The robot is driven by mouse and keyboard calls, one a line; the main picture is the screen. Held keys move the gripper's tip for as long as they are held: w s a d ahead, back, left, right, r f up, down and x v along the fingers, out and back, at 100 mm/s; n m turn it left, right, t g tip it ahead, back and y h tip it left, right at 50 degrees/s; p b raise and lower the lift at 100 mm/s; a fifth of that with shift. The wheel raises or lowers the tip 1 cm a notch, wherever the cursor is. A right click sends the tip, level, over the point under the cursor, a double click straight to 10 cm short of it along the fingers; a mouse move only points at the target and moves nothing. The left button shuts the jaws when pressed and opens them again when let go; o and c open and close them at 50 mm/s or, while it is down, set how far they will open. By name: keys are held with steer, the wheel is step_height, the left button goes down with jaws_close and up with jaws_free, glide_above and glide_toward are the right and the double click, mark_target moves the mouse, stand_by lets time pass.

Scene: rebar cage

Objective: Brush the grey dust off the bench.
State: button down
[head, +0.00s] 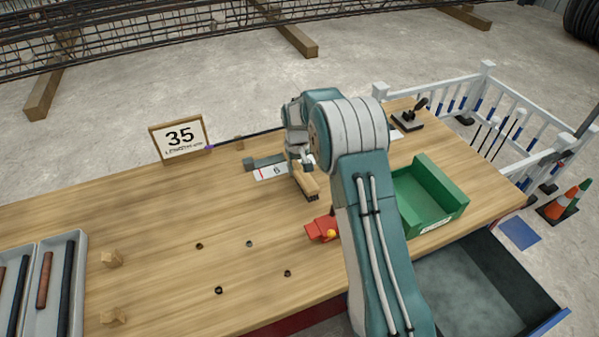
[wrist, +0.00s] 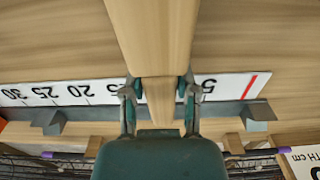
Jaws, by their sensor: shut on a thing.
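My gripper (head: 300,166) is over the middle of the wooden bench (head: 170,215), close to its top. It is shut on a wooden brush (head: 307,184) with dark bristles low at its near end. In the wrist view my gripper (wrist: 160,102) has a finger on each side of the brush handle, and the brush's wooden body (wrist: 152,38) reaches up out of the picture. I cannot tell whether the bristles touch the bench. I can make out no grey dust; my arm hides part of the bench.
A red object (head: 322,229), a green tray (head: 437,197) and a black-handled tool (head: 409,118) are nearby.

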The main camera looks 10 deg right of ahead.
mark_target(301, 172)
steer(key=shift+w+a+f, duration=0.1)
steer(key=shift+w+a, duration=0.05)
steer(key=shift+w, duration=0.6)
steer(key=shift+w+a+f, duration=0.1)
steer(key=shift+w+a, duration=0.05)
steer(key=shift+w, duration=0.6)
steer(key=shift+w+a+r, duration=0.1)
steer(key=shift+w+r, duration=0.1)
steer(key=shift+w, duration=0.15)
steer(key=shift+s, duration=0.1)
steer(key=shift+s+d+r, duration=0.15)
steer(key=shift+s+d, duration=0.05)
steer(key=shift+s, duration=0.6)
steer(key=shift+s+d+r, duration=0.1)
steer(key=shift+s+d, duration=0.1)
steer(key=shift+s, duration=0.6)
steer(key=shift+s+d+f, duration=0.1)
steer(key=shift+s+d, duration=0.1)
steer(key=shift+s, duration=0.7)
steer(key=shift+s+d+f, duration=0.1)
steer(key=shift+s+d, duration=0.05)
steer(key=shift+s, duration=0.7)
steer(key=shift+r, duration=0.15)
steer(key=shift+r, duration=2.9)
steer(key=shift+r, duration=0.1)
